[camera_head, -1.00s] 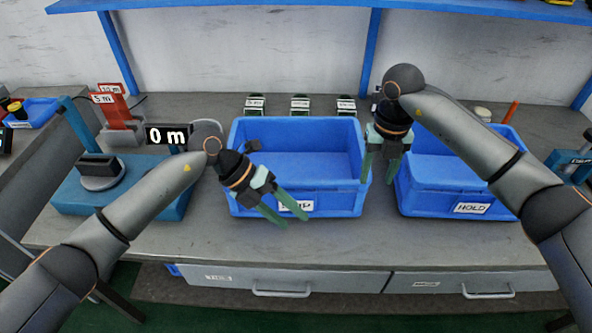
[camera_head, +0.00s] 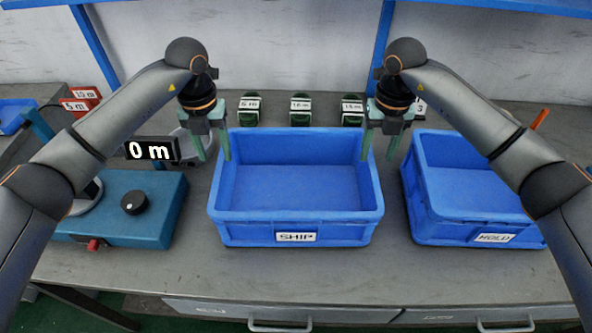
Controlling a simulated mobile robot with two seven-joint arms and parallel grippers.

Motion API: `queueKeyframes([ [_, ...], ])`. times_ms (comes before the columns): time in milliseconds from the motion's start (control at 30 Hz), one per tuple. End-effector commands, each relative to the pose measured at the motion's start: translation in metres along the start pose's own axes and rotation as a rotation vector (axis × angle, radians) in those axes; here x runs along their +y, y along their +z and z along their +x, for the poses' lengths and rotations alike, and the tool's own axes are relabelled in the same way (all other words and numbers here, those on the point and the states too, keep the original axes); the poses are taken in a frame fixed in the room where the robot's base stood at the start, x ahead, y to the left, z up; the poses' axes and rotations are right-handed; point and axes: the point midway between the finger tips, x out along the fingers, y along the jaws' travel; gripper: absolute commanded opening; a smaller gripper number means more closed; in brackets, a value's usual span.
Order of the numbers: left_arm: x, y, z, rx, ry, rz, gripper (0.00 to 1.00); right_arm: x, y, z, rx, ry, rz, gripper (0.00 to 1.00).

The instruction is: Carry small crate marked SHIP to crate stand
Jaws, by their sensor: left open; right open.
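The small blue crate marked SHIP (camera_head: 296,216) stands on the bench in the middle of the head view and looks empty. My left gripper (camera_head: 214,156) is open at its left wall, with one finger on each side of the wall's upper part as seen. My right gripper (camera_head: 378,157) is open at its right wall in the same way. I cannot tell whether the fingers touch the crate. No crate stand can be made out in view.
A second blue crate marked HOLD (camera_head: 470,236) stands close on the right. A teal device with a black knob (camera_head: 134,202) and a "0 m" display (camera_head: 152,150) is on the left. Several small labelled dark items (camera_head: 300,111) sit behind the SHIP crate. Bare bench (camera_head: 300,270) lies in front.

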Motion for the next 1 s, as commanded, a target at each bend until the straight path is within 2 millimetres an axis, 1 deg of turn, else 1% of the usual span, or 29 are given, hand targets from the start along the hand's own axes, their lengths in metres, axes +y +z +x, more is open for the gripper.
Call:
queueKeyframes([
  [367, -0.001, 0.0, 0.001, 0.001, -0.001, 0.001, 0.55, 0.0, 0.0, 0.0, 0.0, 0.0, 0.0, 0.55],
  [467, -0.001, 0.0, 0.004, 0.002, -0.002, 0.001, 0.55, 0.0, 0.0, 0.003, 0.001, 0.0, 0.0, 0.55],
  [533, -0.001, -0.001, 0.01, 0.004, -0.002, 0.001, 0.55, 0.0, 0.0, 0.009, 0.002, -0.001, 0.001, 0.55],
  [667, 0.0, -0.001, 0.029, 0.005, -0.001, 0.001, 0.55, 0.0, -0.001, 0.028, 0.005, 0.0, 0.0, 0.55],
  [900, -0.001, -0.001, 0.076, 0.005, -0.001, 0.0, 0.55, 0.0, -0.001, 0.076, 0.005, 0.0, 0.0, 0.55],
  [1000, -0.001, -0.001, 0.093, 0.004, -0.001, 0.0, 0.55, 0.0, -0.001, 0.093, 0.004, 0.0, 0.001, 0.55],
])
